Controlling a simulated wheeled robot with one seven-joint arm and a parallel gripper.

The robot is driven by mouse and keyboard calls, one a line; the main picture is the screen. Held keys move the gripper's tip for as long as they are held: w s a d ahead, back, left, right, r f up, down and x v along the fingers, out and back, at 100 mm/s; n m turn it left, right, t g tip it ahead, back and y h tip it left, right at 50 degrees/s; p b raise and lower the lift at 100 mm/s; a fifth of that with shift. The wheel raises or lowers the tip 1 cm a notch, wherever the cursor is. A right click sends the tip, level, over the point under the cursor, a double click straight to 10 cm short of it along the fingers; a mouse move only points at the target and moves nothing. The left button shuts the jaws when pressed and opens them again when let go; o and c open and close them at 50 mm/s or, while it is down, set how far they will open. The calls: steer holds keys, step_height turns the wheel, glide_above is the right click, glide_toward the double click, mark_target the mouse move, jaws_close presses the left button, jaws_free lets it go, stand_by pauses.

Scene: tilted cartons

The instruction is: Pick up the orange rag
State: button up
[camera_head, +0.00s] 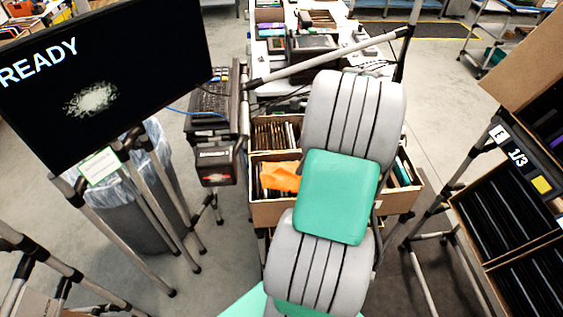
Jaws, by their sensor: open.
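The orange rag (281,177) lies crumpled in a cardboard carton (268,213) near the middle of the view. It rests against dark upright items in the carton's left part. My grey and teal arm crosses in front of the carton and hides its middle and possibly the rag's right edge. My gripper is not visible, so its position relative to the rag cannot be told.
A second carton (262,121) with upright items stands just behind. A black monitor (150,75) reading READY and a lined grey bin (135,215) are at left. Tilted cartons (510,215) on a tube rack stand at right. Tube-frame legs stand on the floor at both sides.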

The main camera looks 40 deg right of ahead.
mark_target(292, 172)
steer(key=x, duration=0.4)
steer(key=a+p+x, duration=0.1)
steer(key=x, duration=0.1)
steer(key=shift+f, duration=0.25)
steer(key=shift+w+f, duration=0.1)
steer(key=shift+f, duration=0.25)
steer(key=shift+c, duration=0.6)
steer(key=c, duration=1.3)
steer(key=shift+r, duration=0.1)
